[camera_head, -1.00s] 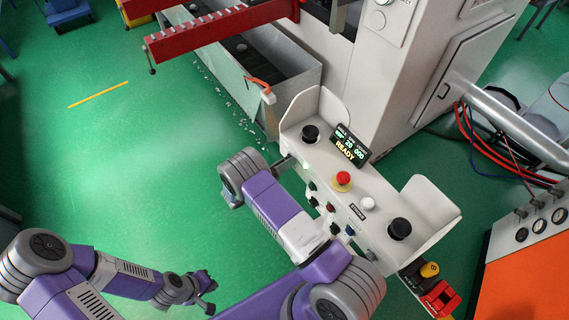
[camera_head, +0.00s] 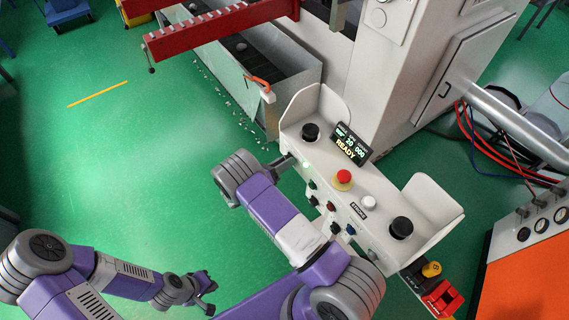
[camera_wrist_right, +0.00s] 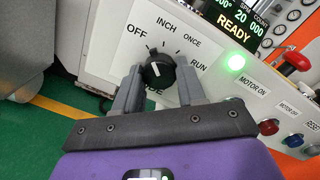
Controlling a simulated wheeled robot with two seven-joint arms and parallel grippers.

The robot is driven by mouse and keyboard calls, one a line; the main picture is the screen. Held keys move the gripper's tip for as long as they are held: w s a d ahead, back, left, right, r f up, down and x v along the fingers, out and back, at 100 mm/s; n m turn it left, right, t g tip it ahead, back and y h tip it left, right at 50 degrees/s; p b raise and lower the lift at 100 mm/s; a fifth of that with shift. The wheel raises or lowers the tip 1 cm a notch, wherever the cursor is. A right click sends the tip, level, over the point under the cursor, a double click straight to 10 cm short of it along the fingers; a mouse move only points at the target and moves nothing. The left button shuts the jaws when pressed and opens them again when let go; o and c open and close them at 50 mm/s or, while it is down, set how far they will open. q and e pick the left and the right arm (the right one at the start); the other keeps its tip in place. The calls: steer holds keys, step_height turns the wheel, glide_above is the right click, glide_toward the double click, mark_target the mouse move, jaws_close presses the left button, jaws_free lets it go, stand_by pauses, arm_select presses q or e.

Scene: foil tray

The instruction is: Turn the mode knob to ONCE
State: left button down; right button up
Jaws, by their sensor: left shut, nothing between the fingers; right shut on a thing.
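The black mode knob (camera_wrist_right: 157,70) sits on the white front face of the console (camera_wrist_right: 205,77), with OFF, INCH, ONCE and RUN printed around it. A short white mark shows on the knob; I cannot tell surely which label it points to. My right gripper (camera_wrist_right: 154,82) is shut on the knob, one grey finger on each side. In the head view the right gripper (camera_head: 284,162) reaches the console's left end, and the knob is hidden there. My left gripper (camera_head: 208,297) is shut and empty, low over the green floor, far from the console.
A display (camera_head: 349,146) reads READY. A red mushroom button (camera_head: 343,178), two black palm buttons and several small coloured buttons sit on the console. A lit green lamp (camera_wrist_right: 236,63) is right of the knob.

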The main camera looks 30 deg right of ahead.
steer(key=shift+w+m+g+h+b, duration=0.1)
steer(key=shift+m+g+h+b, duration=0.2)
steer(key=shift+m+b, duration=4.35)
steer(key=m+p, duration=0.4)
steer(key=shift+m, duration=0.35)
steer(key=o, duration=1.1)
steer(key=shift+c, duration=0.2)
steer(key=shift+a, duration=0.1)
steer(key=a+p, duration=0.1)
steer(key=a, duration=0.6)
steer(key=shift+s+a+f, duration=0.2)
steer(key=shift+s, duration=0.15)
